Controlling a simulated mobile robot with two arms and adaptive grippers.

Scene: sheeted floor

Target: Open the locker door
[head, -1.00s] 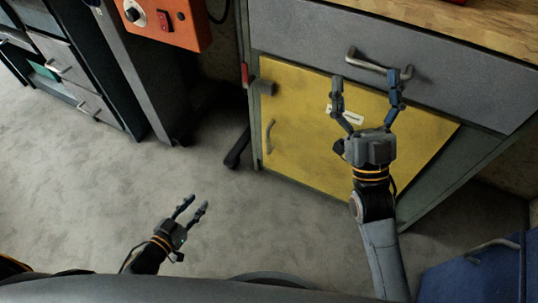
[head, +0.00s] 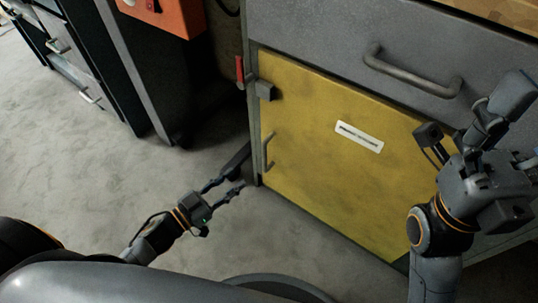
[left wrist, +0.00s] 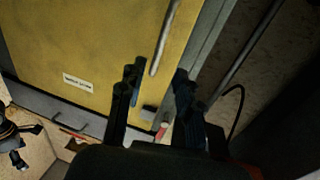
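The yellow locker door (head: 330,185) is shut, below a grey drawer front. Its thin vertical handle (head: 268,150) is near the door's left edge. The handle (left wrist: 163,42) also shows in the left wrist view, beyond and between the fingertips. My left gripper (head: 232,183) is open and empty, low and just left of the door, its fingers pointing toward the handle side. It does not appear to touch the handle. My right gripper (head: 474,112) is open and empty, in front of the cabinet's right side, covering part of the door's right edge.
A grey drawer handle (head: 410,75) sticks out above the door. A dark latch block (head: 266,90) and a red piece (head: 240,70) sit at the door's upper left. An orange box (head: 165,15) stands at the back left. The carpet (head: 80,165) at left is clear.

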